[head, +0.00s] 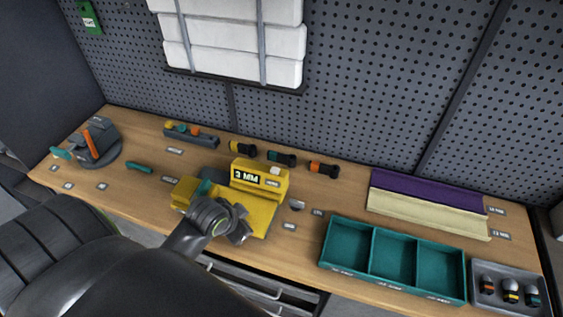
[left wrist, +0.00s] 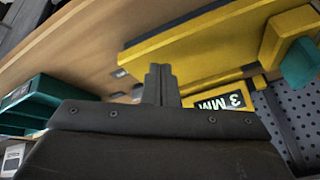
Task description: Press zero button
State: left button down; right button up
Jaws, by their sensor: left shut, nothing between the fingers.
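The yellow device (head: 232,205) stands on the bench, with a raised block bearing a black "3 MM" display (head: 247,177). A small pale button (head: 275,170) sits on top of that block at its right end, above a small label too small to read surely. In the left wrist view the device (left wrist: 215,45) and its display (left wrist: 222,102) appear tilted; the button cannot be made out there. My left gripper (head: 243,229) is over the front of the device, nearer me than the display and apart from the button. Its fingers (left wrist: 161,72) are together and empty.
A teal three-part tray (head: 371,223) and a grey tray of small knobs (head: 474,298) stand at the right. Purple and cream strips (head: 425,194) lie behind them. A grey stand with an orange lever (head: 91,143) is at far left.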

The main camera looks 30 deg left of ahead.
pick_arm(q)
jog(key=w+a+r+m+t+h+p, duration=0.1)
jog(key=w+r+m, duration=0.6)
jog(key=w+r, duration=0.9)
jog(key=shift+w+r+m+t+h, duration=0.25)
jog(key=shift+t+h, duration=0.35)
jog(key=shift+t, duration=0.6)
jog(key=shift+a+f, duration=0.1)
jog(key=shift+f, duration=0.1)
jog(key=b, duration=0.8)
send_over(272, 172)
notch_tip(272, 172, down, 8)
jog(key=shift+f, duration=0.4)
jog(key=shift+f, duration=0.35)
